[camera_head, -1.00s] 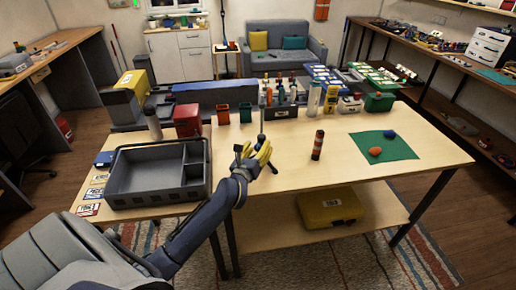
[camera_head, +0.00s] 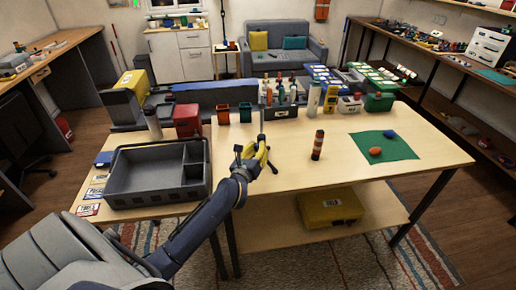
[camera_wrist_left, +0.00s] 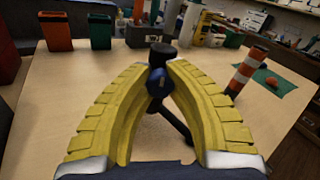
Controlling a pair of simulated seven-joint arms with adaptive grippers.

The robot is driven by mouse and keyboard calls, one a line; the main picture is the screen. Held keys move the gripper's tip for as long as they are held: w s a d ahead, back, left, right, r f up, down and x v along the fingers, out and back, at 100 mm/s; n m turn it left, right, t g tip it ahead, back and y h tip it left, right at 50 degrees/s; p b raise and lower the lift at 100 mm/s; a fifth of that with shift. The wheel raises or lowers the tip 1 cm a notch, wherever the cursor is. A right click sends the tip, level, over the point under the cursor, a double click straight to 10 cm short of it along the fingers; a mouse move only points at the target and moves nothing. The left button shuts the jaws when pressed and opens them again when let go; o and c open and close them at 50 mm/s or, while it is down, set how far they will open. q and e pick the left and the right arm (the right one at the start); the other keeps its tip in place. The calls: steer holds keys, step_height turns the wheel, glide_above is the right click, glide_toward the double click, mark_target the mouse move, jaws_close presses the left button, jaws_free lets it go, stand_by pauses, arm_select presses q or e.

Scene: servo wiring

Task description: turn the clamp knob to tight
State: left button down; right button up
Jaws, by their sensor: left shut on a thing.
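A small dark clamp stand (camera_wrist_left: 176,122) stands on the light wooden table, with a black rounded top (camera_wrist_left: 163,52). Its blue knob (camera_wrist_left: 155,82) sits between the tips of my left gripper's two yellow curved fingers in the left wrist view. My left gripper (camera_wrist_left: 161,72) is shut on the knob. In the head view, my left gripper (camera_head: 258,152) is at the table's left part, just right of the grey tray, and largely hides the clamp. A dark leg (camera_head: 272,167) of the stand shows beside the fingers. My right gripper is not in view.
A grey compartment tray (camera_head: 150,203) lies to the left. A striped cylinder (camera_head: 318,145) stands to the right, before a green mat (camera_head: 385,155) with orange and blue lumps. Bins and a bottle rack (camera_head: 283,112) line the back. The table's front middle is clear.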

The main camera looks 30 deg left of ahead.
arm_select(q)
steer(key=shift+m, duration=0.3)
steer(key=m, duration=0.3)
steer(key=shift+r+m, duration=0.1)
steer(key=shift+m, duration=0.3)
steer(key=m, duration=0.4)
steer(key=shift+m, duration=0.3)
steer(key=m, duration=0.8)
steer(key=shift+m, duration=0.5)
steer(key=c, duration=1.1)
jaws_free()
